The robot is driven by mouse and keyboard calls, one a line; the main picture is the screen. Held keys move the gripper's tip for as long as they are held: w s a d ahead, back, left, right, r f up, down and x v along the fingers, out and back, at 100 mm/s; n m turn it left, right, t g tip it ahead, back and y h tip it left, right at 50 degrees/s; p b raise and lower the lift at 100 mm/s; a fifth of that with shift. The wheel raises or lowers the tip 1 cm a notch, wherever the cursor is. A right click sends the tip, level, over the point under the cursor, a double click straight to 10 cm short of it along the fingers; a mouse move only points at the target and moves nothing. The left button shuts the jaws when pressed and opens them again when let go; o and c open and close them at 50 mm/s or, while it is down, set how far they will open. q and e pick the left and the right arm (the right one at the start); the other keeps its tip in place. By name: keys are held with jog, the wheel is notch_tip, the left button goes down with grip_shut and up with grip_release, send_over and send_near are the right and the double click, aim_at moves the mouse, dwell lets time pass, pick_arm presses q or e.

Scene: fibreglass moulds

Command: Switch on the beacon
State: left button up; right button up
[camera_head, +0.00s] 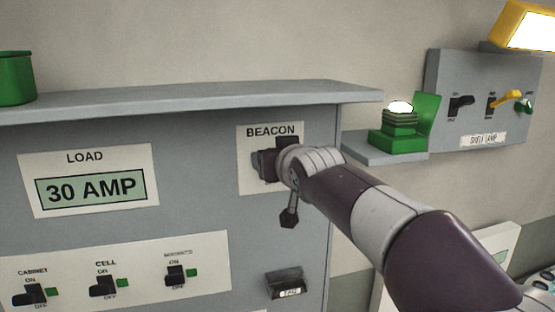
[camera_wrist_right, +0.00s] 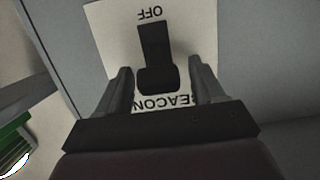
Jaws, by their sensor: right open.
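The beacon switch is a black lever (camera_wrist_right: 156,55) on a pale plate marked BEACON (camera_head: 271,132), on the upper right of the grey cabinet front. In the head view my right gripper (camera_head: 275,163) is at this plate and hides most of the lever. In the right wrist view my open right gripper (camera_wrist_right: 160,74) has a finger on each side of the lever, with gaps showing. The plate reads upside down there, with OFF at the top and BEACON at the bottom. The ON mark is hidden. My left gripper is out of view.
A ledge (camera_head: 200,97) overhangs the cabinet front. To the right, a green lamp (camera_head: 399,130) with a bright top stands on a shelf, near another switch panel (camera_head: 470,75).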

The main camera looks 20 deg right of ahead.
jog(key=b+v, duration=0.6)
jog(key=v, duration=0.6)
jog(key=shift+s, duration=0.25)
jog(key=shift+a, duration=0.1)
